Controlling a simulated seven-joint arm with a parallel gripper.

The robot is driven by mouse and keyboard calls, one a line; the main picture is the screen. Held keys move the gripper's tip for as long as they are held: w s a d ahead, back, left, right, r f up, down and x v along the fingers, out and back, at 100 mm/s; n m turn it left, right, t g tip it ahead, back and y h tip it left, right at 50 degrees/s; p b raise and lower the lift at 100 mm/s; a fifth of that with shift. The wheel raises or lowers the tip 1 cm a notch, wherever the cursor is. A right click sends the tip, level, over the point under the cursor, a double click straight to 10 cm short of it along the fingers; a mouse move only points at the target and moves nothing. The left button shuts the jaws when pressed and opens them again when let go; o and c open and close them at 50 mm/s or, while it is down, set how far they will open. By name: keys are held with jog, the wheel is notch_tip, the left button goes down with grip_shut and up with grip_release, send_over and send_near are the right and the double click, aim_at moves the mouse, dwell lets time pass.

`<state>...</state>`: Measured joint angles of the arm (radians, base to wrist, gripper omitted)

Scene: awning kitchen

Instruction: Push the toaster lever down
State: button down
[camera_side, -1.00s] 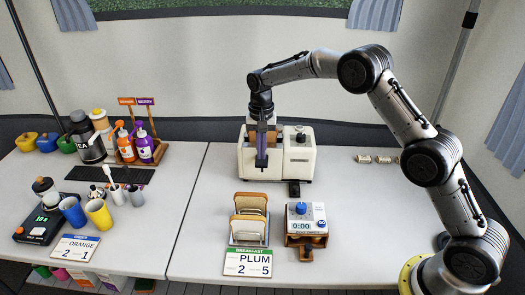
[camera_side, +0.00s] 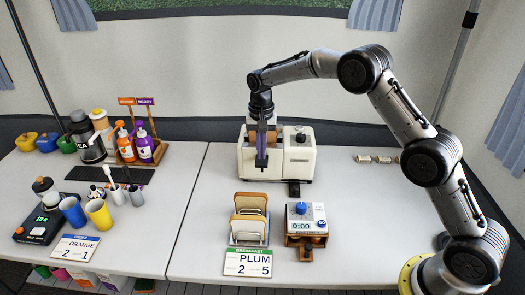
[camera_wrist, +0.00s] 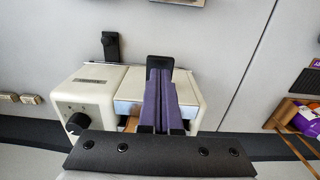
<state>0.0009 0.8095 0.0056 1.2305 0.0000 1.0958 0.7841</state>
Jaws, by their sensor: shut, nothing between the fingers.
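The cream toaster (camera_side: 302,162) stands at the back middle of the table; it also shows in the wrist view (camera_wrist: 75,90). Something brown (camera_wrist: 131,123), apparently bread, shows at its top. A black tab (camera_side: 293,189) juts out low at its front, also seen in the wrist view (camera_wrist: 110,46); I cannot tell whether this is the lever. My gripper (camera_side: 261,162) points down at the left part of the toaster's front, its purple fingers (camera_wrist: 159,66) shut and empty. They hide part of the front. Contact with the toaster cannot be told.
A toast rack (camera_side: 249,219) with bread and a timer box (camera_side: 302,216) stand in front of the toaster. Cups, bottles and a coffee pot (camera_side: 88,143) fill the left table. The table right of the toaster is mostly clear.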

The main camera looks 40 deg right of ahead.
aim_at(261, 162)
dwell(0.4)
jog(key=shift+f, duration=3.1)
jog(key=shift+r, duration=0.15)
jog(key=shift+r, duration=4.55)
